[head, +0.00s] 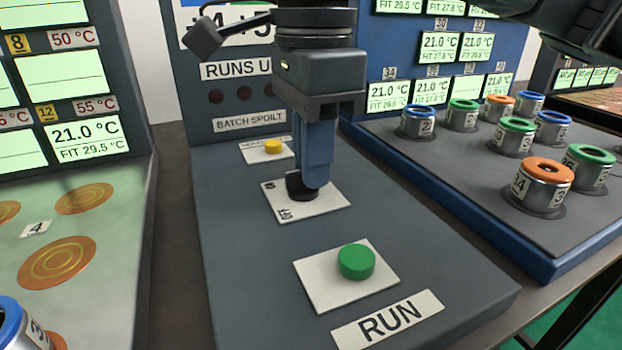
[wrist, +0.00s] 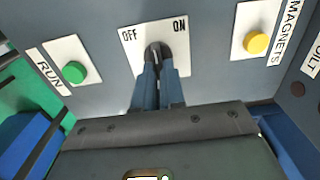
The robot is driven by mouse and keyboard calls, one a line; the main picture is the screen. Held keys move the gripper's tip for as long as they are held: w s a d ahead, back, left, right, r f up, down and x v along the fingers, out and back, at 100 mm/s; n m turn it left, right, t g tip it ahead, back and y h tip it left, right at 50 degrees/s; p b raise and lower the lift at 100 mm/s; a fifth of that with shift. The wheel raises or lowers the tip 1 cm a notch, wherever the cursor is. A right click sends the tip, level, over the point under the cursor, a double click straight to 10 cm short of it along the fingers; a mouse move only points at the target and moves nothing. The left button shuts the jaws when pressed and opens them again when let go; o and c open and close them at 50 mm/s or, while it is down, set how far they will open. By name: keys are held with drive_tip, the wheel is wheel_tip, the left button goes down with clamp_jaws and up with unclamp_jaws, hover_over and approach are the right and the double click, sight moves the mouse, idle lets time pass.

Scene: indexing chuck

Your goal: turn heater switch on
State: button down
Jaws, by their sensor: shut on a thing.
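The heater switch is a black knob (head: 302,192) on a white plate (head: 333,196) in the middle of the grey panel. In the wrist view the knob (wrist: 153,48) stands between the OFF mark on the left and the ON mark on the right. My gripper (head: 312,181) points down at the knob from above. Its blue fingers are shut on the knob, as the wrist view of the gripper (wrist: 158,68) also shows. The fingers hide part of the knob, and I cannot tell which mark it points to.
A green RUN button (head: 356,262) sits in front of the switch, and a yellow button (head: 273,146) behind it, labelled MAGNETS in the wrist view. Numbered cans (head: 542,185) stand on the right panel. A panel with orange discs (head: 57,262) is at left.

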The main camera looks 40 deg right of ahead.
drive_tip(key=m+b, duration=0.2)
drive_tip(key=m, duration=0.1)
drive_tip(key=shift+s+f+b, duration=0.15)
drive_tip(key=shift+b, duration=0.25)
drive_tip(key=shift+s+a+m+b, duration=0.15)
drive_tip(key=shift+m+b, duration=0.65)
drive_tip(key=shift+m, duration=0.6)
drive_tip(key=c, duration=1.2)
unclamp_jaws()
drive_tip(key=shift+r, duration=0.2)
drive_tip(key=shift+r+p, duration=1)
drive_tip(key=shift+r, duration=2.85)
